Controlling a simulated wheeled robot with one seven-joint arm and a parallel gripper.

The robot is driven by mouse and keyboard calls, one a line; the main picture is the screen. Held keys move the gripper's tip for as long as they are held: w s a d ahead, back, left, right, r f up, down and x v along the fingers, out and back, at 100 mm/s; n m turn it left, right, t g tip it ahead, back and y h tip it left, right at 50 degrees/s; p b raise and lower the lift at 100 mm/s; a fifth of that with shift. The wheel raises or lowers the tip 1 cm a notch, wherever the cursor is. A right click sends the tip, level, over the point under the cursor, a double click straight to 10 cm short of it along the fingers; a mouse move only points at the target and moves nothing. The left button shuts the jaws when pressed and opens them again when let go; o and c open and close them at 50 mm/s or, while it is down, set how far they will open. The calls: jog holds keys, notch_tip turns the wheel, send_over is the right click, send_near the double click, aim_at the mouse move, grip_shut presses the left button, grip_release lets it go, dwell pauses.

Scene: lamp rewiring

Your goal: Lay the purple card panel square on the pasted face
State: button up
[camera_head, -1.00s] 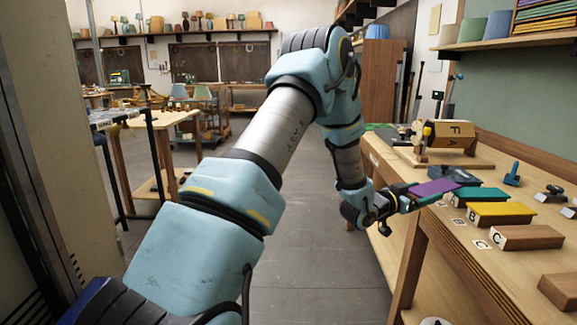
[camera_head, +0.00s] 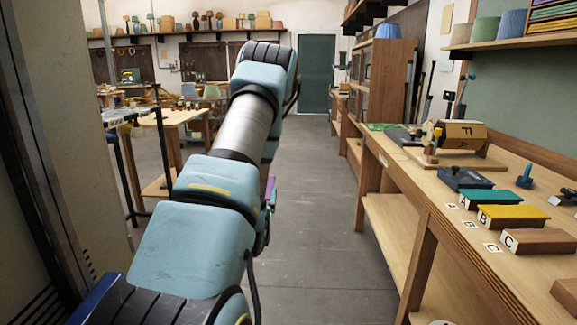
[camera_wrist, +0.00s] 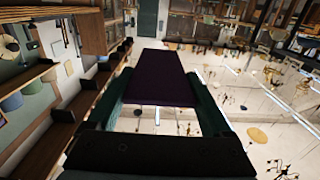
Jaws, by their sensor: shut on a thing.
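The purple card panel (camera_wrist: 160,72) is held between the two fingers of my gripper (camera_wrist: 159,88) in the wrist view, looking dark and flat. In the head view only a thin purple edge of it (camera_head: 270,187) shows beside my arm, over the aisle and left of the bench. My gripper is mostly hidden behind my arm there. A tan faceted drum (camera_head: 460,134) marked F and A sits on a wooden stand on the bench, well to the right of the panel and apart from it. I cannot tell which face is pasted.
On the bench (camera_head: 428,190) are a black tray (camera_head: 465,178) and blocks marked A (camera_head: 492,198), B (camera_head: 514,217) and C (camera_head: 540,240). A blue-handled tool (camera_head: 525,176) stands behind. A shelf with lampshades hangs above. The aisle floor (camera_head: 318,190) is clear.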

jog(key=shift+s+a+r+y, duration=0.1)
jog(key=shift+a+y, duration=0.05)
jog(key=shift+a, duration=0.3)
jog(key=shift+s+a+y, duration=0.1)
jog(key=shift+a+y, duration=0.05)
jog(key=shift+a, duration=0.25)
jog(key=s+d+r+m+g+h, duration=0.1)
jog(key=s+d+m+g+h, duration=0.35)
jog(key=d, duration=1.45)
jog(key=w+d+r+m+g+h, duration=0.15)
jog(key=d+m+h, duration=0.55)
jog(key=d, duration=1.2)
notch_tip(320, 180, up, 9)
jog(key=m+g+h, duration=0.7)
jog(key=g, duration=0.6)
send_over(522, 235)
jog(key=shift+d+r+y, duration=0.1)
jog(key=shift+y, duration=0.15)
notch_tip(522, 235, down, 10)
jog(key=shift+r+p, duration=0.25)
jog(key=shift+p, duration=0.9)
